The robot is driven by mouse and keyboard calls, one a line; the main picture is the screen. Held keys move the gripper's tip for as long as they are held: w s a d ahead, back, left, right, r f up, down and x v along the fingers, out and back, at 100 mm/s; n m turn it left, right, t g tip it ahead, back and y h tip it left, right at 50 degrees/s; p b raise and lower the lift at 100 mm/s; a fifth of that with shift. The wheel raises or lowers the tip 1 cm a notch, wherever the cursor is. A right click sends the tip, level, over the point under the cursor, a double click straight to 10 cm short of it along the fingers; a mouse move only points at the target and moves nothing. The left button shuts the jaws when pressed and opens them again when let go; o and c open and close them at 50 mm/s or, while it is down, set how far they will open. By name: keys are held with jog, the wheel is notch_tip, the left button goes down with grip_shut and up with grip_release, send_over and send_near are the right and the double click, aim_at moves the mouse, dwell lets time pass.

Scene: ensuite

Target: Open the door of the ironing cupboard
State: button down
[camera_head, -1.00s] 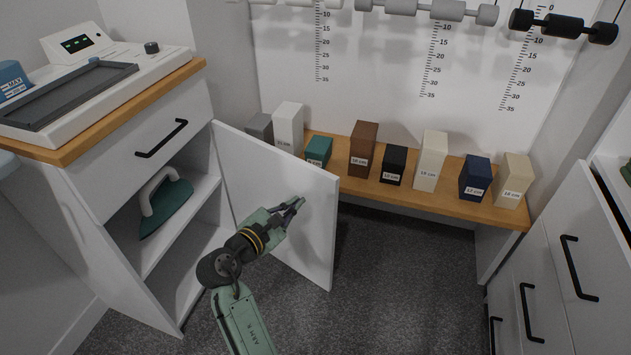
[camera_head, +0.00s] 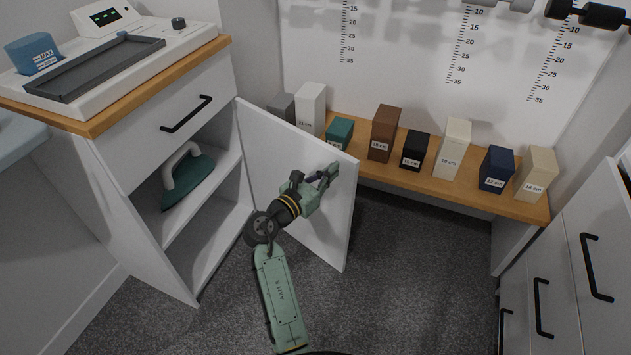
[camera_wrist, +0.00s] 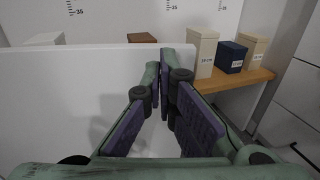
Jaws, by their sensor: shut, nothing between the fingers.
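The ironing cupboard (camera_head: 112,160) is white with a wooden top and stands at the left in the head view. Its door (camera_head: 332,228) is swung wide open, out to the right of the cupboard. A green iron (camera_head: 190,182) with a pale handle sits on the upper shelf inside. My gripper (camera_head: 330,176) is at the inner face of the door, near its free edge. It is shut and empty. In the wrist view the door (camera_wrist: 60,95) fills the left, and my fingertips (camera_wrist: 165,60) come close to its top edge; whether they touch it I cannot tell.
A wooden bench (camera_head: 380,165) behind the door carries several labelled blocks. White drawers (camera_head: 575,270) with black handles stand at the right. The carpet (camera_head: 410,270) between the door and the drawers is clear. A drawer with a black handle (camera_head: 186,113) sits above the cupboard opening.

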jog(key=shift+x, duration=1.25)
jog(key=shift+w+d, duration=0.1)
jog(key=w+d+n+t+y+p, duration=0.1)
jog(key=w+d, duration=0.3)
jog(key=w, duration=0.4)
jog(key=w+d+n+t+y+p, duration=0.1)
jog(key=w+d+y+p, duration=0.3)
jog(key=w, duration=0.4)
jog(key=shift+w+d+n+t+p, duration=0.3)
jog(key=shift+d+n+p, duration=0.05)
jog(key=shift+d+n, duration=0.45)
jog(key=shift+s, duration=0.1)
